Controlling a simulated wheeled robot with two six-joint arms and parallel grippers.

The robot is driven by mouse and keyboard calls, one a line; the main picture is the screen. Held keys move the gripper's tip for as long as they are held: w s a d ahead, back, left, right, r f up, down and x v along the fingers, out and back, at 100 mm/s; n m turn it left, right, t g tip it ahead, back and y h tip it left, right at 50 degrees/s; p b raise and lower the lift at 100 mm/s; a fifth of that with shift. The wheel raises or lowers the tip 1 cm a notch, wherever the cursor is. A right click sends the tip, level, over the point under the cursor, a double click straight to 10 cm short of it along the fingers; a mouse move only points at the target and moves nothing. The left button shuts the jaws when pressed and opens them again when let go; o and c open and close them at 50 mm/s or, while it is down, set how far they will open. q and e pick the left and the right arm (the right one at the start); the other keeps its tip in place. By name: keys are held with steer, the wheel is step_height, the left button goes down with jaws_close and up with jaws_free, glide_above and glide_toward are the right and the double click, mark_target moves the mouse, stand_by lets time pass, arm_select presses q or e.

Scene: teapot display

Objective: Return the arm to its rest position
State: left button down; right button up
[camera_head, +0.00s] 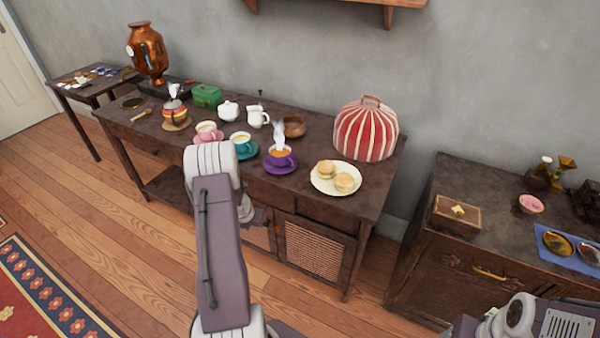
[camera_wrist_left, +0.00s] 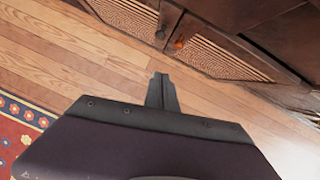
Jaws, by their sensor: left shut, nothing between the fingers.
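My left arm (camera_head: 218,250) rises from the bottom of the head view, in front of the long dark sideboard. Its gripper is mostly hidden behind the arm there. In the left wrist view my left gripper (camera_wrist_left: 162,82) has its fingers together, with nothing between them. It points over the wooden floor, and the sideboard's lower doors with woven panels (camera_wrist_left: 128,18) are beyond it. Part of my right arm (camera_head: 520,318) shows at the bottom right of the head view. Its gripper is out of view.
The sideboard (camera_head: 330,205) holds teacups, a plate of buns (camera_head: 335,179), a red striped tea cosy (camera_head: 366,130) and a copper samovar (camera_head: 148,52). A dark cabinet (camera_head: 440,265) stands at right. A patterned rug (camera_head: 45,300) lies at left. Open floor (camera_head: 125,225) lies between.

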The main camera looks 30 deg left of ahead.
arm_select(q)
steer(key=d+r+n+y, duration=0.2)
steer(key=d+r+n, duration=1)
steer(key=n, duration=0.5)
steer(key=s+d+r+n+g+h+p, duration=0.1)
steer(key=s+d+r+n+g+h, duration=0.1)
steer(key=s+d+n, duration=0.6)
steer(key=s+d+r+n+g+h+p, duration=0.1)
steer(key=s+d+r+n, duration=0.2)
steer(key=s+d+n, duration=0.45)
step_height(320, 180, up, 12)
steer(key=w+d+p, duration=0.1)
steer(key=p, duration=1)
steer(key=shift+w+d+f+p, duration=0.2)
steer(key=shift+w+p, duration=0.15)
steer(key=shift+w, duration=0.05)
steer(key=shift+n, duration=0.25)
